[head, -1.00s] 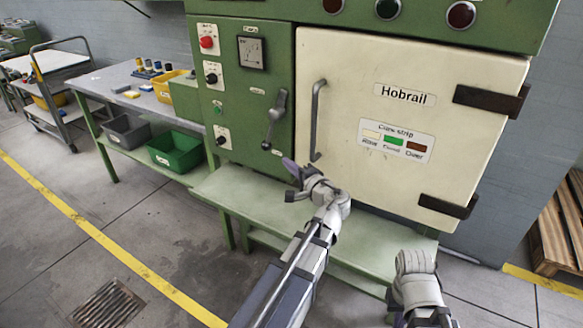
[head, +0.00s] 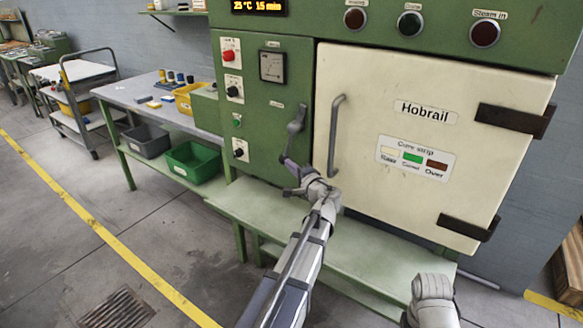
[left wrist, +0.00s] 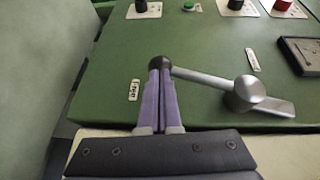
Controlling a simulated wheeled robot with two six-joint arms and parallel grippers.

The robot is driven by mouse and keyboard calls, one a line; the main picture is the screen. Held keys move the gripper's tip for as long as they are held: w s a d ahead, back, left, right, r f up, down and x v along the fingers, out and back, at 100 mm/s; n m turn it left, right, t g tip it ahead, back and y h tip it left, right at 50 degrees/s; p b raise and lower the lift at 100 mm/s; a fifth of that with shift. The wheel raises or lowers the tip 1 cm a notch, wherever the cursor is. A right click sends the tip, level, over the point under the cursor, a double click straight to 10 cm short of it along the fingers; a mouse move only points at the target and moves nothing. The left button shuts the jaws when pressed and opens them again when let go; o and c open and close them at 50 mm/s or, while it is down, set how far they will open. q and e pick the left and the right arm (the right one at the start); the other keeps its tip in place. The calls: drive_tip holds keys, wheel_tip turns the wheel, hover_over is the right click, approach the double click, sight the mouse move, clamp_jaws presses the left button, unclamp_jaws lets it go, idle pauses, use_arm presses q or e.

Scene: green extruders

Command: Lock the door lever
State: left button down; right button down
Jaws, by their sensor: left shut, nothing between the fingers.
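The door lever (head: 296,126) is a grey metal handle on the green panel, left of the cream door (head: 390,140). Its arm slants down from the pivot. In the left wrist view the lever (left wrist: 205,79) ends in a dark round knob (left wrist: 161,63). My left gripper (head: 286,163) has its purple fingers together and empty, with the tips right at the knob; I cannot tell whether they press on it. The shut fingers also show in the left wrist view (left wrist: 159,76). The cream door looks closed.
A grey vertical door handle (head: 335,135) stands just right of the lever. A green ledge (head: 270,208) runs below the panel. Red and black knobs (head: 234,90) sit left of the lever. A workbench (head: 150,90) with bins stands further left.

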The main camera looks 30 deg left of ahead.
use_arm(q)
drive_tip(key=a+r+m+t+y+b, duration=0.1)
drive_tip(key=a+r+t+y, duration=0.1)
drive_tip(key=a+r, duration=0.2)
drive_tip(key=w+a+r+m+t+y+b, duration=0.1)
drive_tip(key=a+r+m+y, duration=0.1)
drive_tip(key=a, duration=0.6)
drive_tip(key=shift+r+t+b, duration=0.3)
drive_tip(key=shift+r+t, duration=0.1)
drive_tip(key=shift+r, duration=0.45)
idle(0.5)
